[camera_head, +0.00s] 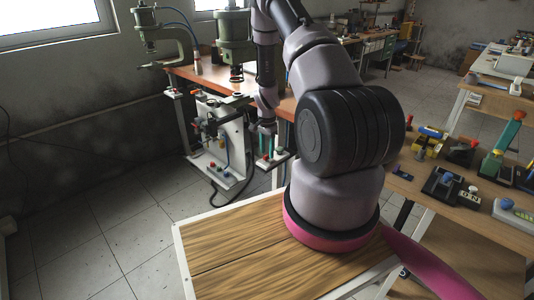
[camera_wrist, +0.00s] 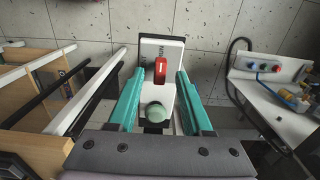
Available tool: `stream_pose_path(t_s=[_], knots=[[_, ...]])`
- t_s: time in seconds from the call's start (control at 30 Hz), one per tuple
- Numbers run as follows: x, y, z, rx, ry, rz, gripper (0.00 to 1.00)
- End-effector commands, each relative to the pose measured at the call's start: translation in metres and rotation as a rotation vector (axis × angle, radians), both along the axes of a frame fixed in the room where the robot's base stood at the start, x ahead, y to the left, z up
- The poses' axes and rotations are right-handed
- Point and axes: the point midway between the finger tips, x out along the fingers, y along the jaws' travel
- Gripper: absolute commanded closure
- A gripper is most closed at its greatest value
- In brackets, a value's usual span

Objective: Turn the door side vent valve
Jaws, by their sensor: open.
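In the wrist view, a red handle (camera_wrist: 161,68) stands on a white plate with dark lettering and a black border (camera_wrist: 150,48). It looks like the valve, but I cannot confirm that it is the door side vent valve. My gripper (camera_wrist: 160,74) is open, with its teal fingers on either side of the handle and a gap on both sides. A pale green round knob (camera_wrist: 155,112) lies nearer, between the fingers.
A white pneumatic stand (camera_head: 233,150) with buttons and hoses is left of my gripper. A wooden workbench (camera_head: 185,75) with green presses is behind it. In the wrist view, a white unit (camera_wrist: 285,95) with coloured buttons and a black hose is at right, and wooden shelving (camera_wrist: 35,85) at left.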

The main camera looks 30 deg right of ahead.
Motion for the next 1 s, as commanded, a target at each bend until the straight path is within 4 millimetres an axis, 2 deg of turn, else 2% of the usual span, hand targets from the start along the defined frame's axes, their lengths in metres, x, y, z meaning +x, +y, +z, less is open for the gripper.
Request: stream_pose_path(t_s=[0.13, 0.43, 0.47, 0.5, 0.57, 0.6, 1.0], knots=[[0.0002, -0.0003, -0.0113, -0.001, 0.000, 0.000, 0.50], [0.0003, -0.0003, -0.0135, -0.001, -0.001, 0.001, 0.50], [0.0002, -0.0003, -0.0135, -0.001, -0.001, 0.001, 0.58], [0.0002, -0.0002, -0.0134, -0.001, -0.001, 0.001, 0.73], [0.0002, -0.0002, -0.0134, -0.001, -0.001, 0.001, 0.96], [0.0002, -0.0002, -0.0134, -0.001, -0.001, 0.001, 1.00], [0.0000, -0.0004, -0.0133, 0.000, 0.000, 0.046, 1.00]])
